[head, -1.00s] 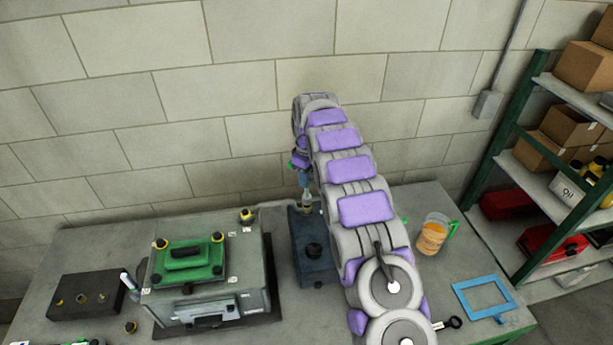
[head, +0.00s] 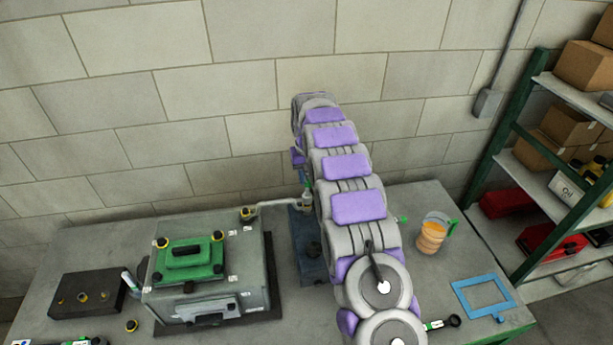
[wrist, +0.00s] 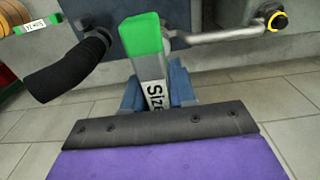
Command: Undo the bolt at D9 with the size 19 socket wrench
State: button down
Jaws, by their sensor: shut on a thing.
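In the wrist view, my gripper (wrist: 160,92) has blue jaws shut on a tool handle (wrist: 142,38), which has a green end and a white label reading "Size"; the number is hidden. A grey bar (wrist: 220,34) runs from behind the handle to a yellow-ringed bolt (wrist: 277,21), so the tool looks like the socket wrench set at that bolt. How the bar joins the handle is hidden. In the head view, the bar (head: 278,203) reaches the yellow-ringed bolt (head: 248,213) at the housing's back right corner. My arm mostly hides my gripper there. No D9 label is readable.
The grey housing (head: 253,265) has a green cover (head: 186,258). A dark blue block (head: 312,270) stands under my arm. A jug of orange liquid (head: 431,237), a blue frame (head: 486,296) and another labelled tool (head: 440,324) lie to the right. A wall is behind the bench.

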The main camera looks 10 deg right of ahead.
jog(key=m, duration=0.5)
jog(key=shift+a+m, duration=0.1)
jog(key=shift+m, duration=0.3)
jog(key=shift+w+r, duration=0.1)
dwell(0.5)
